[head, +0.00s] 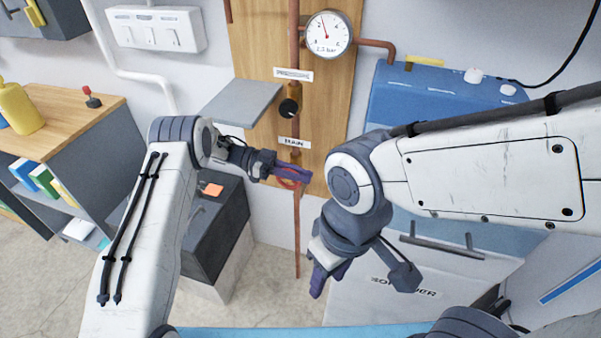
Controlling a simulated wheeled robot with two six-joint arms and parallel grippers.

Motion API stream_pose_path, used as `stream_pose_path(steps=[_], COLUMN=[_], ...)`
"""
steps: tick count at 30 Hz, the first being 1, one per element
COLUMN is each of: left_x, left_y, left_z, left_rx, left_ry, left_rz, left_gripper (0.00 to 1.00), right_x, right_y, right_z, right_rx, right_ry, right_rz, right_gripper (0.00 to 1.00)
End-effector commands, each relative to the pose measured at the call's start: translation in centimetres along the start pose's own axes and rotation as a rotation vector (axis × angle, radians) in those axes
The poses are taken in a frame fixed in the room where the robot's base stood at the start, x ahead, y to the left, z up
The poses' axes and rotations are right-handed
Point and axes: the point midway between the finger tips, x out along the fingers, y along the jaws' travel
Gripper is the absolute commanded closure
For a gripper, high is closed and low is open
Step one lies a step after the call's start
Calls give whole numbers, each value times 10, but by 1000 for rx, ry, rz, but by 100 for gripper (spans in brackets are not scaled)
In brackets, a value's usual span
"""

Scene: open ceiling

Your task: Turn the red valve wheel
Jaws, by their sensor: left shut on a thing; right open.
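The red valve wheel (289,184) sits on the copper pipe (297,230) below the "MAIN" label (294,142). My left gripper (305,174) reaches in from the left and is shut on the wheel, hiding part of it. My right gripper (318,285) hangs lower, in front of the white cabinet, pointing down. It is open and apart from the wheel; its fingers overlap in this view.
A pressure gauge (328,34) and a black knob (289,108) are above the wheel on the wooden board (255,45). A grey shelf (236,101) juts out at left. A blue cabinet (400,92) stands at right, a dark cabinet (222,230) below left.

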Motion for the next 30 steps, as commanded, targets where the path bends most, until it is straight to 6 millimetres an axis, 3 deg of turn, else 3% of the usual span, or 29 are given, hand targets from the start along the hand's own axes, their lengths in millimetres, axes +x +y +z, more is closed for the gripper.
stream_pose_path(steps=[2,3,5,17,30], left_x=[0,0,0,-6,-84], left_y=[0,0,0,0,0], left_z=[0,0,0,1,3], left_rx=[0,0,0,1,3], left_ry=[1,1,1,2,0], left_rz=[0,0,0,-2,-3], left_gripper=[100,77,55,55,55], right_x=[0,0,0,2,16], right_y=[0,0,0,0,1], right_z=[0,0,0,0,1], right_rx=[0,0,0,0,0], right_ry=[0,0,0,0,0], right_rz=[0,0,0,0,0], right_gripper=[55,55,55,55,55])
